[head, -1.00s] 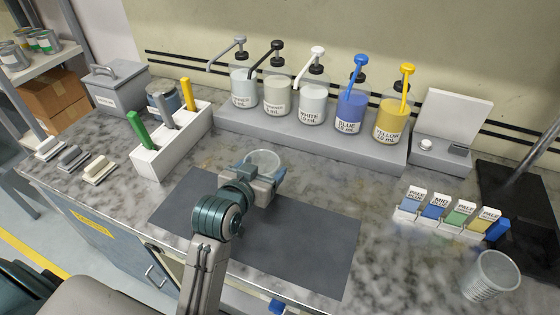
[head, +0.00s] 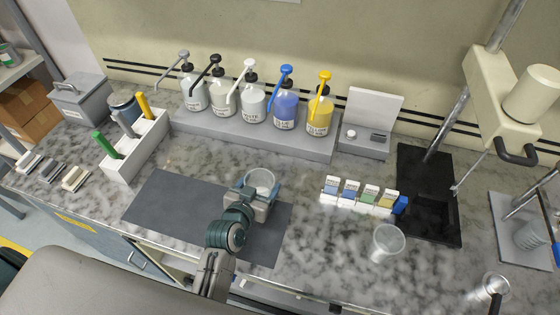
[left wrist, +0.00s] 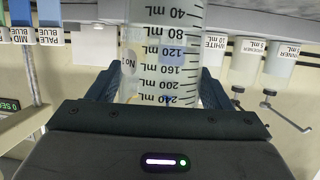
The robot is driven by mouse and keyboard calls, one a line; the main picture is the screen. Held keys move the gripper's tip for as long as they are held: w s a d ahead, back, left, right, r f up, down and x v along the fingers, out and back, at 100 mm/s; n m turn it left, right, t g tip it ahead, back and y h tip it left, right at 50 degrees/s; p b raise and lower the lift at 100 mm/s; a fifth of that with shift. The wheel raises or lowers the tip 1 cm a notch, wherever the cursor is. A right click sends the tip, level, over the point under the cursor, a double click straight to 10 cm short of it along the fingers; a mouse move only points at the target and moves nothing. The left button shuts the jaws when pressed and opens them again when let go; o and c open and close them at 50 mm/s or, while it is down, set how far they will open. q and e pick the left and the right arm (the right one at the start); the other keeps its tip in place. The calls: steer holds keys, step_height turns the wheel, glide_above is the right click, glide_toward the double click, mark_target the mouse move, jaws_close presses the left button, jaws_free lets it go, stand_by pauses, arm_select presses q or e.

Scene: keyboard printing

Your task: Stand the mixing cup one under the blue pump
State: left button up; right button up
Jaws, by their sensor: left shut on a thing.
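Mixing cup one (head: 261,180), a clear cup with a mL scale, is in my left gripper (head: 256,189), above the right back part of the dark mat. In the left wrist view the cup (left wrist: 160,62) stands between the two blue fingers of my left gripper (left wrist: 157,88), with its "No 1" mark and scale upside down in the picture. The blue pump (head: 286,103) is a bottle of blue liquid with a blue spout, on the grey rack behind the gripper. The cup is apart from it, in front and slightly left. My right gripper is out of view.
White, yellow and other pump bottles share the grey rack (head: 230,143). A second clear cup (head: 388,241) stands at the right, near colour cards (head: 360,192). A white holder (head: 138,155) with coloured handles is at the left. The dark mat (head: 165,205) is otherwise clear.

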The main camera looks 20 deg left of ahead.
arm_select(q)
steer(key=shift+w+d, duration=0.15)
steer(key=shift+d, duration=0.05)
steer(key=a+b+x, duration=0.1)
steer(key=b+x, duration=0.2)
steer(key=x, duration=0.2)
steer(key=a+b+x, duration=0.1)
steer(key=b+x, duration=0.3)
steer(key=x, duration=0.1)
steer(key=a+b+x, duration=0.1)
steer(key=b+x, duration=0.2)
steer(key=x, duration=0.3)
steer(key=shift+w+a+f+b, duration=0.15)
steer(key=shift+a+f+b, duration=0.15)
steer(key=shift+f, duration=0.05)
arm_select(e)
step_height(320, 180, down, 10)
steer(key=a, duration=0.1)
arm_select(q)
steer(key=o, duration=1)
steer(key=shift+f, duration=0.1)
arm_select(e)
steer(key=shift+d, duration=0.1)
